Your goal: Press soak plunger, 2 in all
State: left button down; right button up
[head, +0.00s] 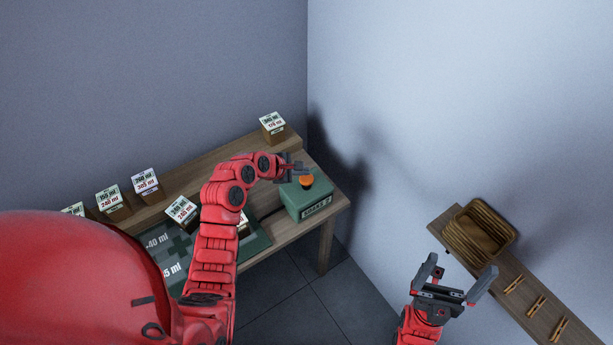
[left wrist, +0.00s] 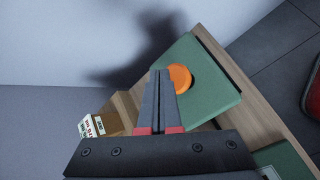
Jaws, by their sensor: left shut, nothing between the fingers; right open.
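The soak plunger is an orange round cap (head: 306,181) on top of a green box (head: 309,203) with a "SOAK" label on its front. The box stands at the right end of the wooden table. My left gripper (head: 301,166) is shut and empty, just beside and behind the cap in the head view. In the left wrist view the shut fingertips (left wrist: 162,72) overlap the left edge of the orange cap (left wrist: 180,77) on the green box (left wrist: 193,88). I cannot tell whether they touch it. My right gripper (head: 458,276) is open and empty, away at the right.
Several labelled cards on wooden blocks, one at the back corner (head: 273,126), line the table's back ledge. A green mat (head: 255,244) lies partly behind my left arm. At the right, a wooden shelf (head: 528,318) holds a wicker basket (head: 477,231) and clothespin-like pieces (head: 536,305). Walls stand close behind.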

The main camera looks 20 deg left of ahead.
aim_at(303, 179)
pick_arm(q)
jog(key=shift+r+p, duration=2.6)
jog(key=shift+f, duration=0.2)
